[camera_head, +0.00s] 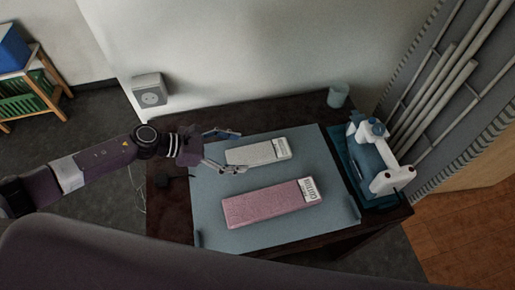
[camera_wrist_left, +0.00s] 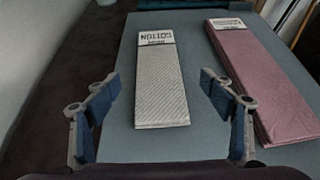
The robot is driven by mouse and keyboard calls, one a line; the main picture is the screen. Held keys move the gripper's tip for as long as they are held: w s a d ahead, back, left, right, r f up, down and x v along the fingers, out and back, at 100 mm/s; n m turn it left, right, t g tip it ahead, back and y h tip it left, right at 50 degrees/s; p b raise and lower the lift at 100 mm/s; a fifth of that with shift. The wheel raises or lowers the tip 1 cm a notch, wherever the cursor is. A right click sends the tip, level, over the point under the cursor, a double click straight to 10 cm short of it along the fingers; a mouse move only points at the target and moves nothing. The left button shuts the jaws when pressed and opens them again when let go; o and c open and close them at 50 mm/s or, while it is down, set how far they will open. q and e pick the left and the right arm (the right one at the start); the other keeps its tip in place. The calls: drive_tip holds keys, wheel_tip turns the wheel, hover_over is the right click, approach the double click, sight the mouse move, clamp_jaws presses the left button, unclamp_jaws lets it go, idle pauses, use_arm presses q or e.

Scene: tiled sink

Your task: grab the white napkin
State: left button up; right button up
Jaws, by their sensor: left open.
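The white napkin (camera_head: 257,152) is a folded, textured rectangle with a printed label band at its right end. It lies flat on a blue-grey mat (camera_head: 215,205) near the mat's back edge. My left gripper (camera_head: 226,151) comes in from the left, open, with its fingers at the napkin's left end. In the left wrist view the napkin (camera_wrist_left: 161,85) lies ahead, between the lines of the two open fingers (camera_wrist_left: 160,112), its near end close to the fingertips. I cannot tell whether they touch it. My right gripper does not show.
A pink folded napkin (camera_head: 270,203) lies in front of the white one; it also shows in the left wrist view (camera_wrist_left: 262,75). A blue tray (camera_head: 352,165) with a white device (camera_head: 388,178) stands at the right. A cup (camera_head: 338,95) stands at the back.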

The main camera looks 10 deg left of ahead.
sight(257, 153)
use_arm(q)
drive_tip(key=shift+w+d, duration=0.15)
drive_tip(key=shift+d, duration=0.25)
drive_tip(key=p+x, duration=0.1)
drive_tip(key=x, duration=0.3)
drive_tip(key=shift+w+f+p, duration=0.1)
drive_tip(key=shift+w+p, duration=0.05)
drive_tip(key=shift+p, duration=0.15)
drive_tip(key=shift+w+d+f, duration=0.1)
drive_tip(key=shift+d+f, duration=0.1)
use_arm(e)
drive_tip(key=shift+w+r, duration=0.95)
use_arm(q)
drive_tip(key=shift+c, duration=0.2)
drive_tip(key=c, duration=1.2)
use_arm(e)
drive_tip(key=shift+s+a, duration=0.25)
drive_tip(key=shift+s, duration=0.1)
